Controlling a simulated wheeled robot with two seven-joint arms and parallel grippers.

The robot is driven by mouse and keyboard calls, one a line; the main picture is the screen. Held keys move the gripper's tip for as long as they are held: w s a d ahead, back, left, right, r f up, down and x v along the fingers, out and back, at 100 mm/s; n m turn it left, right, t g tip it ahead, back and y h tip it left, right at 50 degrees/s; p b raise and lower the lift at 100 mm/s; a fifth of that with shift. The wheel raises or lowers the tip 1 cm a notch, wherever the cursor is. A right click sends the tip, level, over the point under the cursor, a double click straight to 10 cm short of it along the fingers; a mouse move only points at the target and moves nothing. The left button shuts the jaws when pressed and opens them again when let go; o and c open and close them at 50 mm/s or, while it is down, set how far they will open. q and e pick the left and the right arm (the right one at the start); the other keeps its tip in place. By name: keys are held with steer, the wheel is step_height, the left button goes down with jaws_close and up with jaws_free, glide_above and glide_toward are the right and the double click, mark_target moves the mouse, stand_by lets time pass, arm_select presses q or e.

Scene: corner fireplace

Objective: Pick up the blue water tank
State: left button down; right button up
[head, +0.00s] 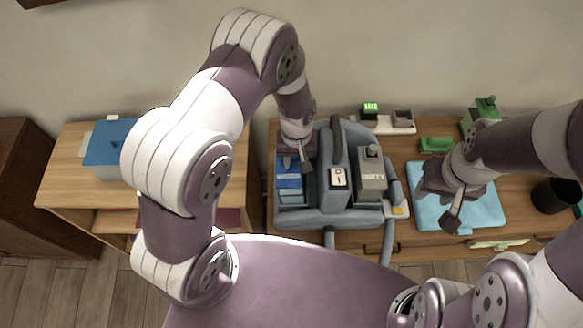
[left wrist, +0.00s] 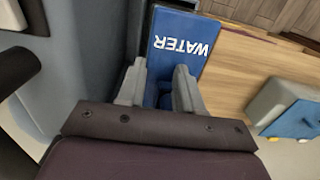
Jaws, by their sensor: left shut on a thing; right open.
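The blue water tank (head: 289,180) sits in the left side of a grey-blue cleaning machine (head: 335,205) on the wooden cabinet. In the left wrist view the tank (left wrist: 180,45) shows its white WATER lettering. My left gripper (head: 293,162) reaches down onto the tank from above. In the left wrist view its two fingers (left wrist: 158,92) are shut on a blue part at the tank's near end, mostly hidden between them. My right gripper (head: 452,215) is open and empty above a light blue cloth (head: 485,212), right of the machine.
A grey tank marked EMPTY (head: 372,178) stands in the machine's right side, close to the blue tank. A charger-like device (head: 385,122) with a green light is behind. A blue-lidded box (head: 108,145) is on the left shelf. A dark cup (head: 556,196) stands at right.

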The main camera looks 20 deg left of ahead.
arm_select(q)
steer(key=w+r, duration=0.1)
steer(key=r, duration=0.1)
steer(key=w+r, duration=0.1)
steer(key=r, duration=0.1)
steer(key=shift+w+d+b, duration=0.3)
steer(key=shift+d+b, duration=0.05)
steer(key=shift+d, duration=0.05)
steer(key=s+r, duration=0.2)
steer(key=r, duration=0.8)
steer(key=s+a+r, duration=0.1)
steer(key=r, duration=0.9)
steer(key=shift+s+r+p, duration=0.25)
steer(key=shift+s+p, duration=0.1)
steer(key=shift+p, duration=0.05)
steer(key=c, duration=1.8)
jaws_free()
steer(key=shift+w+f, duration=0.15)
steer(key=shift+w, duration=0.35)
steer(key=o, duration=1.4)
steer(key=shift+s, duration=0.3)
steer(key=shift+w, duration=0.1)
arm_select(e)
steer(key=shift+w+a+f, duration=0.1)
steer(key=shift+w+f, duration=0.3)
steer(key=shift+w, duration=0.25)
